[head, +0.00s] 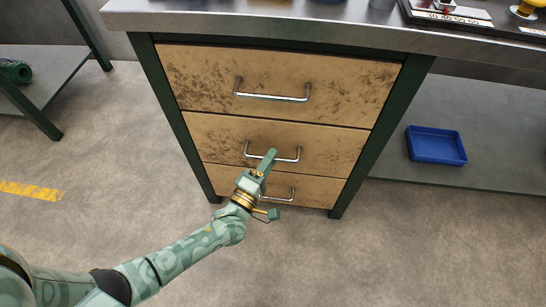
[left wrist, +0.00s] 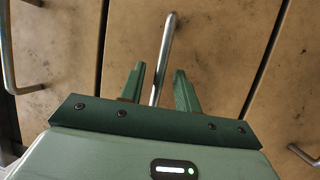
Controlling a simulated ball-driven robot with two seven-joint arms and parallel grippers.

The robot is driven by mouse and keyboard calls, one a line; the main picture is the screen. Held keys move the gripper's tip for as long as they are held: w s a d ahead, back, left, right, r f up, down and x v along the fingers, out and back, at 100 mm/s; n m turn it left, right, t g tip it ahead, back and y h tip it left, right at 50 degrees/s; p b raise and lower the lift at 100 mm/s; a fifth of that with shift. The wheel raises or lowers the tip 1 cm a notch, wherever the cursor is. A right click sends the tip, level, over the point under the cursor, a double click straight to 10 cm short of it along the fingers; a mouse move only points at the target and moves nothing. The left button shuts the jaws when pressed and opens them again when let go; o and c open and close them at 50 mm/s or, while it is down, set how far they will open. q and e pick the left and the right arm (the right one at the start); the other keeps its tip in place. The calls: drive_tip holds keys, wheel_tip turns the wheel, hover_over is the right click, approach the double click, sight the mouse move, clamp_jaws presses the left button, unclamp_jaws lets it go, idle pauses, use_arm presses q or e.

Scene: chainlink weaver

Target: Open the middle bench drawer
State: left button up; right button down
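The middle drawer (head: 215,135) has a worn, tan front and looks shut, level with the drawers above and below. Its silver bar handle (head: 290,160) runs across its front. My left gripper (head: 268,158) is at the handle and hides part of it. In the left wrist view the handle (left wrist: 165,50) runs between the two fingers of my left gripper (left wrist: 160,88). The fingers are apart, with a gap showing on each side of the bar. My right gripper is in neither view.
The top drawer (head: 330,75) and bottom drawer (head: 318,190) are shut, each with a bar handle. The metal bench top (head: 250,25) overhangs them. A blue tray (head: 436,145) lies on the low shelf at right. The floor in front is clear.

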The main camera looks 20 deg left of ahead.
use_arm(q)
drive_tip(key=shift+w+r, duration=0.15)
drive_tip(key=shift+w, duration=0.45)
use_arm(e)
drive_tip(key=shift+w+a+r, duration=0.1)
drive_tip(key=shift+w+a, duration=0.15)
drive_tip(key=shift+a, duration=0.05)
